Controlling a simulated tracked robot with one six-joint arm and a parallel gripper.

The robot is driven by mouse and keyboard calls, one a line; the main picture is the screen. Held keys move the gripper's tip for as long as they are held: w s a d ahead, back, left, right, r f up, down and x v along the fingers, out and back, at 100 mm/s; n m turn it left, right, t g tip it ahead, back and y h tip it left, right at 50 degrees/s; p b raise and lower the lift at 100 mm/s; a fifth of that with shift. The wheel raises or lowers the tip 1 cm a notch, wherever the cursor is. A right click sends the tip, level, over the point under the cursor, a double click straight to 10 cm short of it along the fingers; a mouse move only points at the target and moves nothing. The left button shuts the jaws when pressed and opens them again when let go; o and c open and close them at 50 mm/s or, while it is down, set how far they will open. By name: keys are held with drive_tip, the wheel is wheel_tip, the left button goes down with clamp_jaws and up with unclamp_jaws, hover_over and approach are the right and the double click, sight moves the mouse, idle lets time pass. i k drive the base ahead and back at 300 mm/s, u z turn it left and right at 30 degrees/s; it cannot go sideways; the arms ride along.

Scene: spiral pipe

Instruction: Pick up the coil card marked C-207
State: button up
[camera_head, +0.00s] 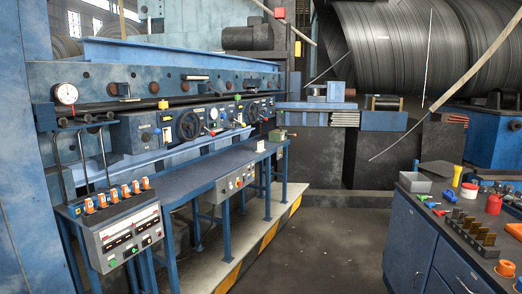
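I cannot make out any card with a readable C-207 mark. A small pale item (260,146) stands at the far end of the blue bench (205,172), too small to identify. A row of upright brownish plates (470,228) stands on the dark top of the blue cabinet at the right; no marking on them is legible. My gripper is not in view.
The blue cabinet (408,240) at the right carries a grey box (414,182), a red can (494,203) and an orange ring (505,268). A control box (125,238) stands front left. Open floor (320,245) lies between; a large steel coil (400,50) is behind.

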sight(260, 145)
drive_tip(key=z, duration=0.15)
drive_tip(key=i, duration=4.5)
